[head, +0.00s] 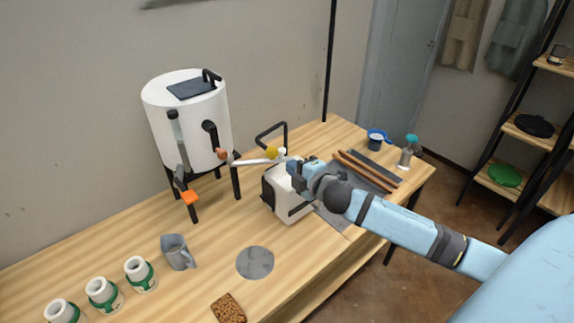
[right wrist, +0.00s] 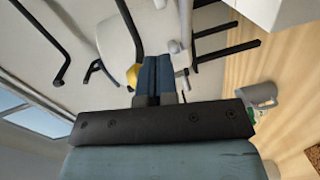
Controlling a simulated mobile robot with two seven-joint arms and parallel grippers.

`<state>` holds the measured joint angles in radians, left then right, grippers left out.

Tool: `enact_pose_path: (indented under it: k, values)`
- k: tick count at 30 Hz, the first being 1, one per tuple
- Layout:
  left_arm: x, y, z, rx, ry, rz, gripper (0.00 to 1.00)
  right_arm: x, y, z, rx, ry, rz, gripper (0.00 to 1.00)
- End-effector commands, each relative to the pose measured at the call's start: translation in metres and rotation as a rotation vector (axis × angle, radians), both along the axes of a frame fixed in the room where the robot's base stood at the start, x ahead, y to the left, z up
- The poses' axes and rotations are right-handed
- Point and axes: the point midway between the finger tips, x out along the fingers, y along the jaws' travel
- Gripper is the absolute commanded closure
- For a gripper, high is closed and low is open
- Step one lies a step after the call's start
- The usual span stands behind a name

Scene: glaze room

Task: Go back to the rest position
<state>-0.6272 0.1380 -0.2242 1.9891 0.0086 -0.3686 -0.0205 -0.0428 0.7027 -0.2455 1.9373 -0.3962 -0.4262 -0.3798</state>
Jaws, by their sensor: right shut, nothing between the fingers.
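My right gripper (head: 290,166) reaches in from the right of the head view, over the white box-shaped machine (head: 291,207) on the bench. Its two blue fingers are closed together with nothing between them, as the right wrist view (right wrist: 158,72) shows. A yellow knob (head: 271,153) shows just left of the fingertips, and the knob also appears beside the fingers in the right wrist view (right wrist: 132,76). I cannot tell whether they touch. My left gripper is not in view.
A white tank (head: 188,125) on black legs stands behind left. A grey pitcher (head: 178,252), several green-banded white jars (head: 104,294), a round grey disc (head: 255,263) and a brown textured block (head: 228,308) are on the wooden bench (head: 215,215). A spray bottle (head: 406,155) stands right.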

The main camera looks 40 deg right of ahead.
Motion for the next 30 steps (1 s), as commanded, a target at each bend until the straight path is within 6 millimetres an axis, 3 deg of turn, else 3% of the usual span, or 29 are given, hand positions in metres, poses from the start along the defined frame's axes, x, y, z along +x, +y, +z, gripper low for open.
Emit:
enact_pose_path:
  k: [3,9,15,23,26,30]
  values:
    - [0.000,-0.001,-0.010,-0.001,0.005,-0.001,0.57,-0.026,-0.004,-0.001,-0.001,0.003,0.001,1.00]
    - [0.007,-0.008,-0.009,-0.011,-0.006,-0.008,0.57,-0.055,-0.009,0.003,-0.001,0.002,-0.001,1.00]
    - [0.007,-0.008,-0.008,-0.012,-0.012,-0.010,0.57,-0.068,-0.012,0.007,-0.001,0.000,-0.001,1.00]
    - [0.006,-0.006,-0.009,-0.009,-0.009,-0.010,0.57,-0.070,-0.012,0.008,0.001,0.000,-0.001,1.00]
    - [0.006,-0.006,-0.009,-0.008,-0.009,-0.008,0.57,-0.074,-0.007,-0.004,0.044,0.023,-0.005,1.00]
    - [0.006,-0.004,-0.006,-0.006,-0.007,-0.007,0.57,-0.100,0.019,-0.057,0.255,0.136,-0.030,1.00]
